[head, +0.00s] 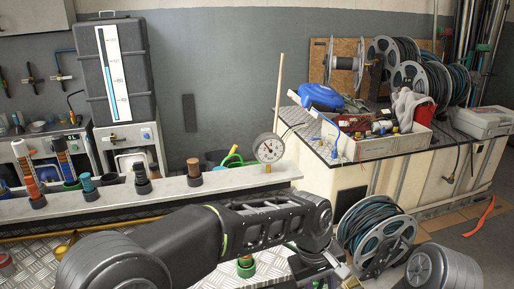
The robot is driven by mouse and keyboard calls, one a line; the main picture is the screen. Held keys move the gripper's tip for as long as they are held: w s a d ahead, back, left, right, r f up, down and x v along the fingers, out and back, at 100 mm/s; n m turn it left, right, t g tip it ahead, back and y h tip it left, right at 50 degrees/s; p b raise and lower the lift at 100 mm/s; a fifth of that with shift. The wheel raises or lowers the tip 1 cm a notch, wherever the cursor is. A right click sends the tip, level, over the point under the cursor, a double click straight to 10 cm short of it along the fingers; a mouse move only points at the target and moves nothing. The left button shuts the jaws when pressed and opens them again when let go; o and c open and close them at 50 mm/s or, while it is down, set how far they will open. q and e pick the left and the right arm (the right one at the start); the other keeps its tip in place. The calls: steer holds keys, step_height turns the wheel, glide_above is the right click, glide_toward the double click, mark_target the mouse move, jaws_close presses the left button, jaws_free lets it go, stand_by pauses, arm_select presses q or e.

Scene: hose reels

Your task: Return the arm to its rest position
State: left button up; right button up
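My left arm (250,224) comes in from the lower left and reaches across the front of the picture. It bends at a joint near the bottom middle, and its lower part drops toward the bottom edge. No object is visibly held.
A pale ledge (225,181) with a round gauge (268,148) and several dark holders lies behind my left arm. A hose reel (378,235) stands on the floor at right, near my right shoulder. A cluttered workbench (365,180) with a box and more reels is behind.

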arm_select(q)
steer(key=s+a+f, duration=0.1)
steer(key=a+f, duration=0.3)
steer(key=f, duration=0.3)
steer(key=a+f+h, duration=0.1)
steer(key=a+f, duration=0.2)
steer(key=f, duration=0.4)
steer(key=s+a+f, duration=0.1)
steer(key=a+f, duration=0.3)
steer(key=f, duration=0.3)
steer(key=s+a+f, duration=0.5)
steer(key=s+f, duration=0.1)
steer(key=s, duration=0.2)
steer(key=s+a+f+m, duration=0.1)
steer(key=s+a+f, duration=0.5)
steer(key=s, duration=0.2)
steer(key=shift+s+h, duration=0.15)
steer(key=shift+h, duration=0.15)
